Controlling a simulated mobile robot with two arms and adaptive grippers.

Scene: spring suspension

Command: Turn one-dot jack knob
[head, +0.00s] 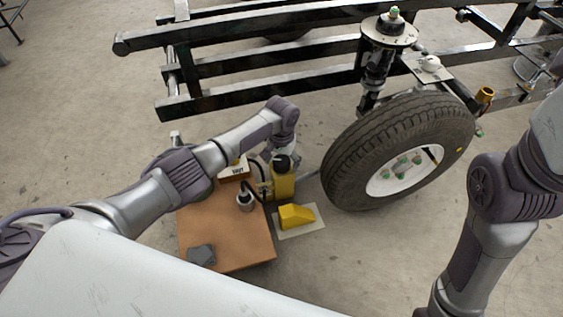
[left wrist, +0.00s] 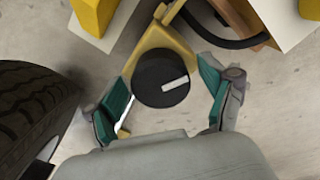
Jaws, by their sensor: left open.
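The yellow jack (head: 283,186) stands on the floor left of the wheel, with a round black knob (head: 281,164) on top. In the left wrist view the knob (left wrist: 158,77) is black with one white bar-shaped mark, on a yellow body. I cannot make out a dot. My left gripper (head: 284,154) reaches down over the jack. In the left wrist view the left gripper (left wrist: 164,82) is open, with one teal-padded finger on each side of the knob and visible gaps to it. My right arm stands at the right of the head view; its gripper is out of view.
A large tyre (head: 345,160) stands close right of the jack, under a black frame (head: 260,65). A yellow chock (head: 296,217) lies in front.

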